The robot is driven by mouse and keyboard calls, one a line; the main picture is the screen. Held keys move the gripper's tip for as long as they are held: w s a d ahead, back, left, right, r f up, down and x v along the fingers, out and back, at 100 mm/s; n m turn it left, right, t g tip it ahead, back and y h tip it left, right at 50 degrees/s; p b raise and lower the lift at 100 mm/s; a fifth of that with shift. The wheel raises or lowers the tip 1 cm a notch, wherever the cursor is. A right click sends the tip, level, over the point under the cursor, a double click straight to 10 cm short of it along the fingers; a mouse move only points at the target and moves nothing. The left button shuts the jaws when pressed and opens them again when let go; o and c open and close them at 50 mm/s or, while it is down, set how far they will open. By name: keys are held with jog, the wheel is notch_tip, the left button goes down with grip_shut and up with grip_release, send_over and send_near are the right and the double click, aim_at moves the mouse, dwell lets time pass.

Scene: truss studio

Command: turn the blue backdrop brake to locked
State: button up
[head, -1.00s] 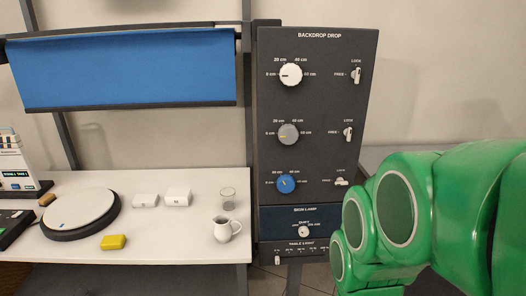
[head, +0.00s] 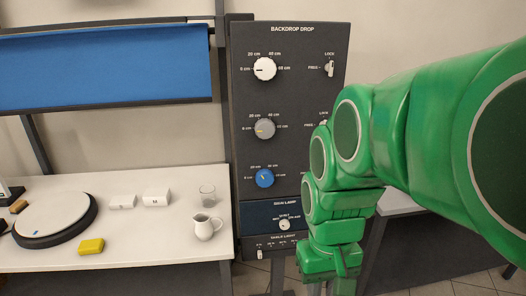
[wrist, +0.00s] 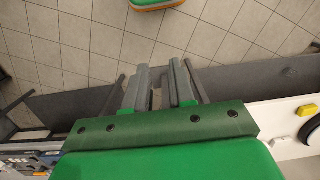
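The backdrop panel (head: 300,90) stands upright in the head view, with white, grey and blue knobs in a column. The blue knob (head: 265,178) is the lowest. The brake lever in its row is hidden behind my green arm. The top brake lever (head: 330,69) shows by the white knob, upright; the middle one is mostly covered. The blue backdrop (head: 105,65) hangs at left. My gripper (wrist: 160,80) points down over the floor in the wrist view, its two grey fingers apart with nothing between them. In the head view it is low, in front of the panel's right side.
A white table (head: 130,240) at left carries a turntable (head: 50,218), a yellow block (head: 90,246), two white boxes, a glass (head: 207,195) and a white jug (head: 206,227). Lamp controls (head: 284,224) sit below the blue knob. Open floor (head: 460,285) shows at lower right.

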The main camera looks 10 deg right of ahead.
jog(key=shift+t, duration=0.6)
jog(key=w+r, duration=0.1)
jog(key=w, duration=0.3)
jog(key=w+d+r, duration=0.1)
jog(key=w+r, duration=0.1)
jog(key=w, duration=0.2)
jog(key=w+d+r, duration=0.1)
jog(key=w, duration=0.3)
jog(key=shift+w+r, duration=0.15)
jog(key=shift+w, duration=0.2)
grip_shut()
jog(key=w+d+r+t, duration=0.1)
jog(key=w+d, duration=0.5)
jog(key=w, duration=0.5)
jog(key=w+d+r+t, duration=0.15)
jog(key=w+d, duration=0.35)
jog(key=w, duration=0.5)
jog(key=w+d+r+t, duration=0.1)
jog(key=w+d+r, duration=0.1)
jog(key=w+d, duration=0.65)
jog(key=a+x, duration=0.2)
jog(key=x, duration=1.2)
jog(key=shift+w+a, duration=0.2)
jog(key=shift+w, duration=0.2)
